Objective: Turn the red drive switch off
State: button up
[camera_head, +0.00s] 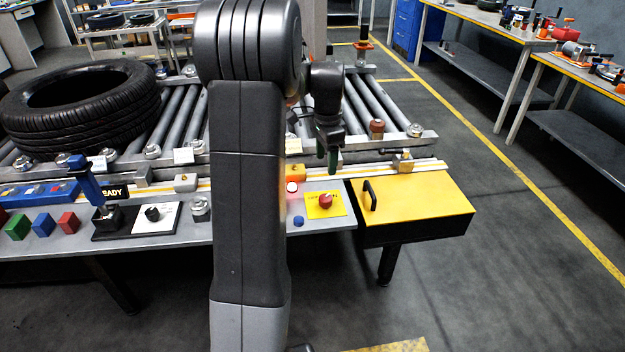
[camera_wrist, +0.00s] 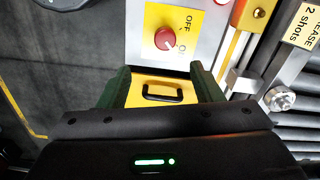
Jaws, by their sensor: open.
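The red drive switch (camera_head: 325,201) is a round red knob on a yellow label plate (camera_head: 313,211), at the right end of the grey panel. In the wrist view the red knob (camera_wrist: 166,38) lies ahead of the fingertips. The word OFF reads beside it, and a second label, partly legible, starts with O. A small pale mark on the knob seems to point toward that second label. My gripper (camera_head: 328,158) is above and behind the switch in the head view, apart from it. Its green fingers are spread and empty in the wrist view (camera_wrist: 162,78).
A yellow box lid (camera_head: 425,208) with a black handle adjoins the panel on the right. A lit round button (camera_head: 292,187) and blue button (camera_head: 298,221) sit left of the switch. Conveyor rollers (camera_head: 370,100) and a tyre (camera_head: 80,100) lie behind. My arm hides the panel's middle.

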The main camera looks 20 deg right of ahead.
aim_at(326, 197)
jog(key=f, duration=1.3)
jog(key=shift+w+d+f, duration=0.3)
jog(key=shift+w+f, duration=0.1)
jog(key=c, duration=1)
